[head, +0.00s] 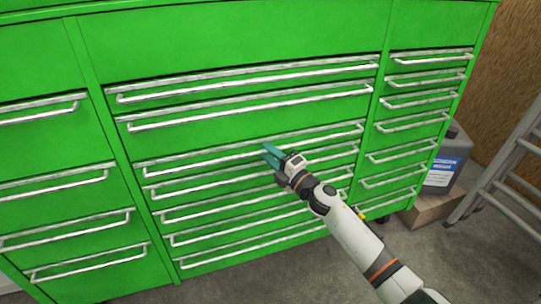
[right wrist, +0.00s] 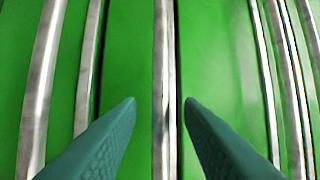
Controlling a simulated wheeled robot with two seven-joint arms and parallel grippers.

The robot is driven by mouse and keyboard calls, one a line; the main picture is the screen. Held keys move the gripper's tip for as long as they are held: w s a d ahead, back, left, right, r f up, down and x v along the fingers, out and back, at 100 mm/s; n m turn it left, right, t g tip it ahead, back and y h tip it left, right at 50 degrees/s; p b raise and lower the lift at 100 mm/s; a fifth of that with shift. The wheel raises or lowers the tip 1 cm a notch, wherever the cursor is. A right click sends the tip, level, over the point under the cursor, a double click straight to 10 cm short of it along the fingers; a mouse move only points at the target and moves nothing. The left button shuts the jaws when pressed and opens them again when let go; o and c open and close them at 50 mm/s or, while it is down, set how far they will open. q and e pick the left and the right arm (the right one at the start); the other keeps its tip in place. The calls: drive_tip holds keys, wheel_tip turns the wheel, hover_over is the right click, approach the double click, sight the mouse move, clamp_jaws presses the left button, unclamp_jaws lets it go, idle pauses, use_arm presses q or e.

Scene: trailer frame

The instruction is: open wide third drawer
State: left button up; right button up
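The wide third drawer's handle (head: 210,161) is a long worn silver bar in the middle column of the green cabinet. The drawer looks closed. My right gripper (head: 269,150) has teal fingers and is at the middle of this handle in the head view. In the right wrist view the gripper (right wrist: 160,102) is open, with a silver bar (right wrist: 159,60) running between its two fingertips and not clamped. Whether the fingers reach past the bar is hard to tell. My left gripper is not in view.
Other wide drawers with similar bars lie above and below; narrower drawers flank them. A grey jug (head: 446,165) stands on a wooden block at right, beside a metal ladder (head: 505,165). The grey floor (head: 300,265) in front is clear.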

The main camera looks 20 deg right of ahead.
drive_tip(key=shift+w, duration=0.15)
drive_tip(key=shift+c, duration=0.5)
clamp_jaws()
